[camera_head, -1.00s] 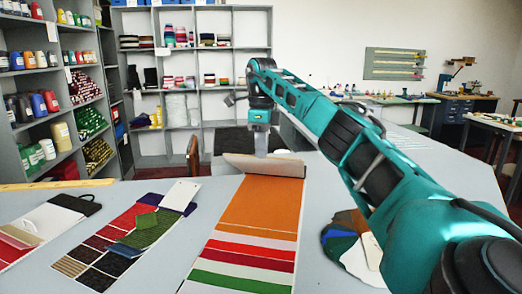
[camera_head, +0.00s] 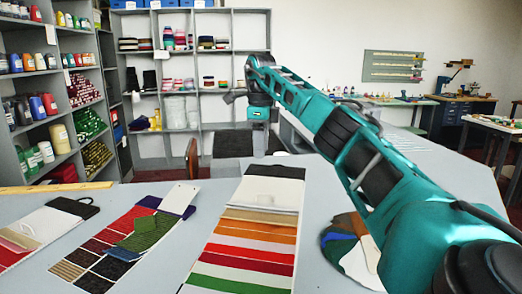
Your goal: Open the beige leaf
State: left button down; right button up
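The beige leaf (camera_head: 252,216) shows as a narrow strip across a long striped swatch stack on the counter. It lies flat, with a wide white leaf (camera_head: 268,192) and a dark grey band (camera_head: 275,171) behind it. An orange strip (camera_head: 255,230) shows in front of it. My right gripper (camera_head: 260,140) hangs beyond the far end of the stack, apart from it. Its fingers are small and pale in the view, and I cannot tell whether they are open. My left gripper is not in view.
Other swatch cards (camera_head: 130,240) lie left of the stack, with a white card (camera_head: 42,226) farther left. Rounded coloured pieces (camera_head: 352,245) lie at right, partly behind my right arm. A yellow ruler (camera_head: 55,187) lies along the counter's back left. Shelves (camera_head: 190,85) stand behind.

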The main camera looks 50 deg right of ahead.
notch_tip(320, 180, up, 6)
dwell(0.4)
dwell(0.5)
